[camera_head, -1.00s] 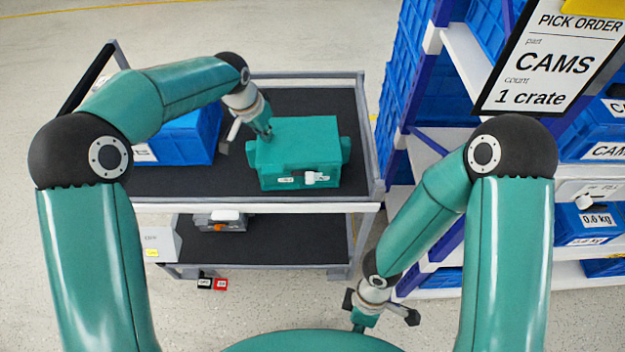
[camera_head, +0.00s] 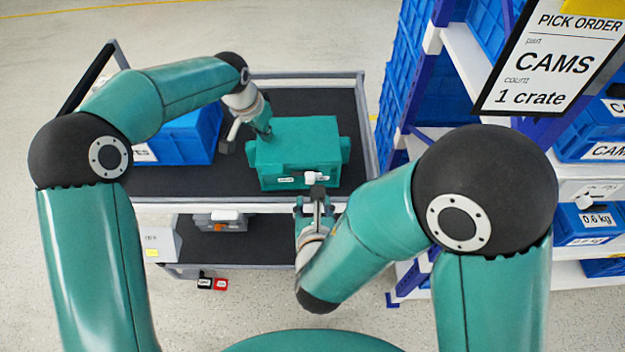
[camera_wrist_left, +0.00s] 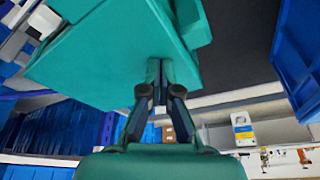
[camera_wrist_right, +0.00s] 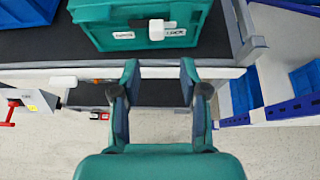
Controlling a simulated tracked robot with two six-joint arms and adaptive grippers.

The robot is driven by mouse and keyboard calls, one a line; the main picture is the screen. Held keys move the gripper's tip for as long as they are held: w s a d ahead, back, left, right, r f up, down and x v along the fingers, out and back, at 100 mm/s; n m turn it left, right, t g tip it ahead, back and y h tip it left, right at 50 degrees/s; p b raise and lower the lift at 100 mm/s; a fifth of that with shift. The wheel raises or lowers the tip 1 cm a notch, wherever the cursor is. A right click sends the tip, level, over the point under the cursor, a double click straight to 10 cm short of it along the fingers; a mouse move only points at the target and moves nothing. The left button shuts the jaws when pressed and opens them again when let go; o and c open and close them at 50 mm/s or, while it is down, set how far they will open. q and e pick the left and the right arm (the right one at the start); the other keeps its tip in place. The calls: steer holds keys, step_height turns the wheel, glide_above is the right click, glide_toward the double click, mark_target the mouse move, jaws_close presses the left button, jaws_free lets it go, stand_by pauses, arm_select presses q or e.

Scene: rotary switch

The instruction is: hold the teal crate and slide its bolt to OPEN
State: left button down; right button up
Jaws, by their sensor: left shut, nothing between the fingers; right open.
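The teal crate (camera_head: 296,140) stands on the black top deck of a cart. Its front carries a white bolt knob (camera_wrist_right: 156,29) between an OPEN label (camera_wrist_right: 124,35) on the left and a LOCK label (camera_wrist_right: 176,32) on the right. The knob is close beside LOCK. My left gripper (camera_head: 267,134) is shut at the crate's top left edge; its closed fingertips (camera_wrist_left: 159,65) appear against the crate in the left wrist view, with nothing seen between them. Contact is unclear. My right gripper (camera_wrist_right: 158,68) is open and empty in front of the crate, its fingers pointing towards the knob.
A blue crate (camera_head: 183,137) stands left of the teal crate on the cart (camera_head: 240,206). A shelf rack with blue crates (camera_head: 585,130) and a pick order sign (camera_head: 555,62) are at right.

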mark_target(310, 183)
steer(key=shift+x, duration=4)
steer(key=shift+a+r, duration=0.15)
steer(key=shift+a, duration=0.05)
jaws_close()
